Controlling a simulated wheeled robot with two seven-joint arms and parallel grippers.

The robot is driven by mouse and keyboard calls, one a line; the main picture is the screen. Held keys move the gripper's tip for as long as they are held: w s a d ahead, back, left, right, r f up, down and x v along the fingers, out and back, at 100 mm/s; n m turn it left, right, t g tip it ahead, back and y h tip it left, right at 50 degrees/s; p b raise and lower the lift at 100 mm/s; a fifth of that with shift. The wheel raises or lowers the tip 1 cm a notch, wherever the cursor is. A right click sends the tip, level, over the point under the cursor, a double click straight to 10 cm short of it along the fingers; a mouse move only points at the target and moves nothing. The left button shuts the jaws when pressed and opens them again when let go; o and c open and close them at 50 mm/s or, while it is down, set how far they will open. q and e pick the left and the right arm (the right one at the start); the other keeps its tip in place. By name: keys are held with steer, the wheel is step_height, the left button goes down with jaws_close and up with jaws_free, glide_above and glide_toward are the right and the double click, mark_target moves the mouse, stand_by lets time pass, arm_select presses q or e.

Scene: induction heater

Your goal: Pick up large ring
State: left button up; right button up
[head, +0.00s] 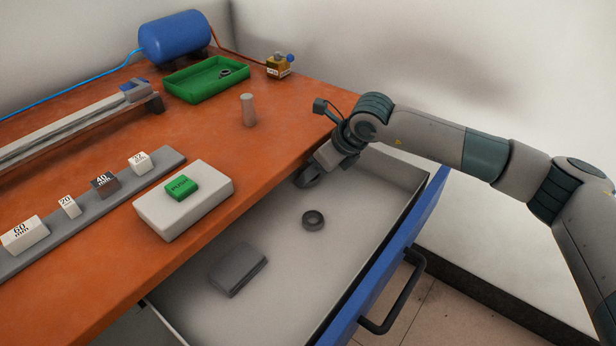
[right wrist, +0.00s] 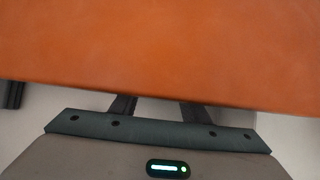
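A dark grey ring (head: 313,220) lies flat in the open drawer (head: 345,263). A smaller dark ring (head: 225,73) lies in the green tray (head: 180,88) on the bench. My right gripper (head: 307,178) reaches down into the back of the drawer, close to the bench edge, behind the ring in the drawer and apart from it. In the right wrist view its two dark fingers (right wrist: 155,104) stand apart, with a gap between them, and the bench edge hides their tips. A dark shape at the fingertips cannot be told apart from the fingers. My left gripper is not in view.
A grey box (head: 238,270) lies in the drawer's near left. The orange bench top (head: 270,120) overhangs the drawer beside my right gripper. The blue drawer front (head: 400,245) has a dark handle. A white box with a green push button (head: 182,188) sits near the bench edge.

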steer(key=c, duration=0.3)
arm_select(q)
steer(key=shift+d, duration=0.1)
arm_select(e)
steer(key=shift+r, duration=0.15)
steer(key=shift+r, duration=0.5)
steer(key=s+d, duration=0.1)
steer(key=d, duration=0.1)
steer(key=s+d, duration=0.3)
steer(key=d, duration=0.1)
steer(key=shift+s+d+r, duration=0.15)
steer(key=shift+s+d, duration=0.2)
steer(key=shift+s, duration=0.05)
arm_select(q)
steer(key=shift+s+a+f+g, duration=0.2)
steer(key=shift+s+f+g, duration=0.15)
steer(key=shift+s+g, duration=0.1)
arm_select(e)
step_height(320, 180, up, 14)
steer(key=shift+w+a+f, duration=0.1)
steer(key=shift+a+f, duration=0.05)
steer(key=shift+f, duration=0.1)
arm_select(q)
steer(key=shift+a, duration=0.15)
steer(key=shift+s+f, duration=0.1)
